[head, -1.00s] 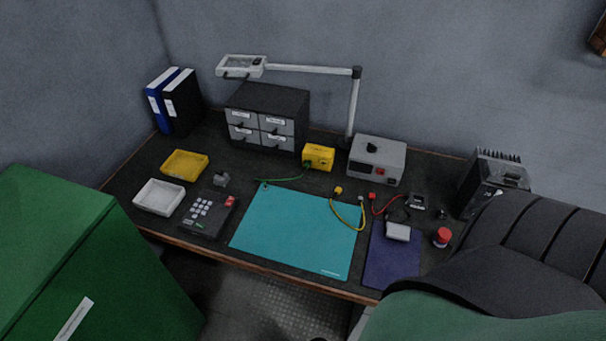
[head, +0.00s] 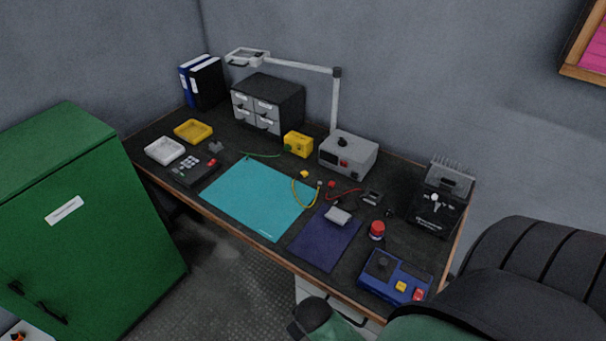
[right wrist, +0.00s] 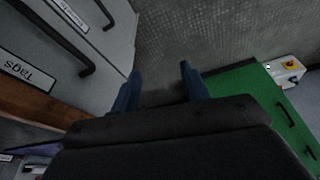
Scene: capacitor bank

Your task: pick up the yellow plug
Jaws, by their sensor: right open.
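The yellow plug (head: 304,174) lies on the dark bench top at the back edge of the teal mat (head: 255,197). A yellow cable (head: 294,196) loops from it onto the mat's right side. In the right wrist view, my right gripper (right wrist: 160,85) is open with two blue fingers apart and nothing between them. It points at the grey floor beside the drawers, away from the plug, which is not in that view. My left gripper is not in view.
A red plug (head: 332,184) with a red cable lies right of the yellow plug. A yellow box (head: 298,144) and a grey instrument (head: 348,155) stand behind it. A green cabinet (head: 85,215) stands left. Open floor (head: 215,270) lies before the bench.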

